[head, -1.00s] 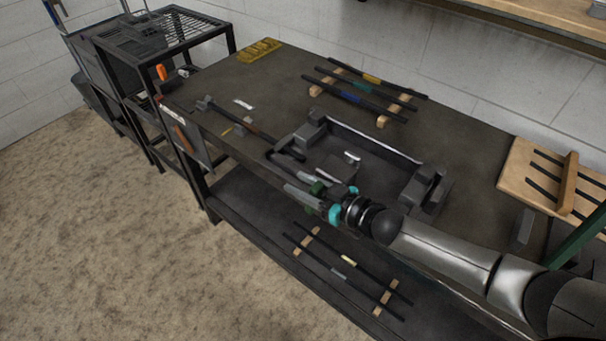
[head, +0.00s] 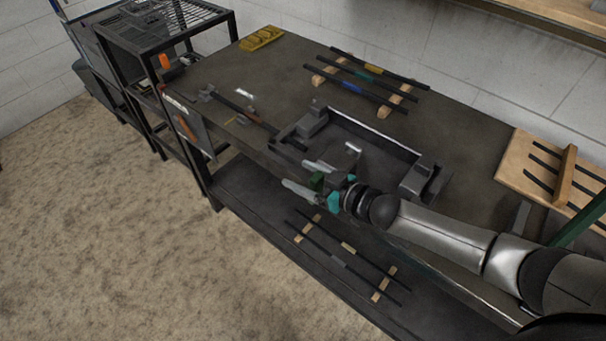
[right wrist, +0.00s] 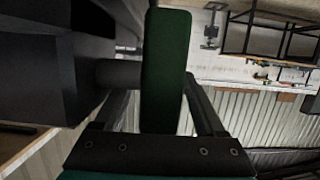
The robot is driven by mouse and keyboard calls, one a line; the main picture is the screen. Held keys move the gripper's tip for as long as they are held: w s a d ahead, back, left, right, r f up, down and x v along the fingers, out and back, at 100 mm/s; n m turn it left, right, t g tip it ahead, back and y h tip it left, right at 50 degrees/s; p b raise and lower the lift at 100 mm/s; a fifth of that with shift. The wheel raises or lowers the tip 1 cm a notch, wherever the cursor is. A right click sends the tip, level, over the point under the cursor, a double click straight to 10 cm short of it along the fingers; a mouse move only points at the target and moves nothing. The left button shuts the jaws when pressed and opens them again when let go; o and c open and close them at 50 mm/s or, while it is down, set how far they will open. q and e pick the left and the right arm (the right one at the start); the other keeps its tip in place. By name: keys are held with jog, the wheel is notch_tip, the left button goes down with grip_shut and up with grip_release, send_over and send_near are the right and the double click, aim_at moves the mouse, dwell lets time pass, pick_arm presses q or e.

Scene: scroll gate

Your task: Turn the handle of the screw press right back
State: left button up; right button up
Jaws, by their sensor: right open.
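The screw press appears to be the dark frame (head: 375,132) with block-like corners on the bench, its near side partly hidden by my right gripper. A dark green handle grip (head: 316,181) shows at the near side, mostly hidden by the gripper. My right gripper (head: 307,178) is open there, its two pale fingers pointing left, apart. In the right wrist view the green grip (right wrist: 166,70) stands upright between the spread fingers, and a short dark shaft joins it to a dark body (right wrist: 40,80) at left. Contact with the fingers cannot be told. My left gripper is not in view.
Dark rods (head: 365,85) lie on wooden rests at the back of the bench (head: 240,75). More rods (head: 345,262) lie on the lower shelf. The floor in front is clear.

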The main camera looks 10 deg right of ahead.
jog(key=p+v, duration=0.2)
jog(key=v, duration=1.3)
jog(key=shift+s, duration=0.15)
